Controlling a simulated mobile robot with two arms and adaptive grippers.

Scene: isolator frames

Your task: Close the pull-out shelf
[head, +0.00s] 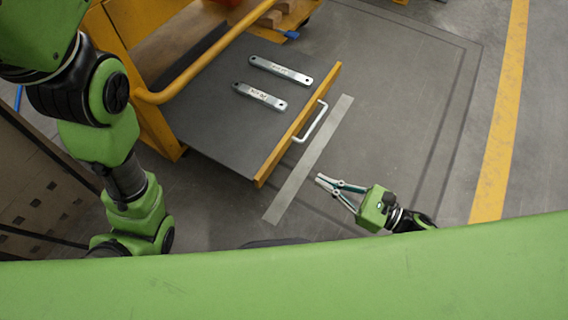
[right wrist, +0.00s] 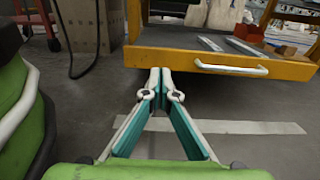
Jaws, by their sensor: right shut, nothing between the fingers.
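The pull-out shelf (head: 214,125) is a dark flat tray with a yellow front panel (head: 297,125) and a white handle (head: 311,122). It sticks out of a yellow cart (head: 118,35). Its front and handle also show in the right wrist view (right wrist: 222,64). Two metal bars lie on it, one farther (head: 281,70) and one nearer (head: 259,96). My right gripper (head: 320,179) is shut and empty, to the right of the front panel and apart from it. My left arm comes in at the left of the head view; its gripper is out of sight.
A grey strip (head: 308,160) runs along the floor in front of the shelf. A yellow floor line (head: 503,110) lies at the right. The floor between my right gripper and the shelf front is clear. A cardboard-coloured box (head: 38,190) stands at the left.

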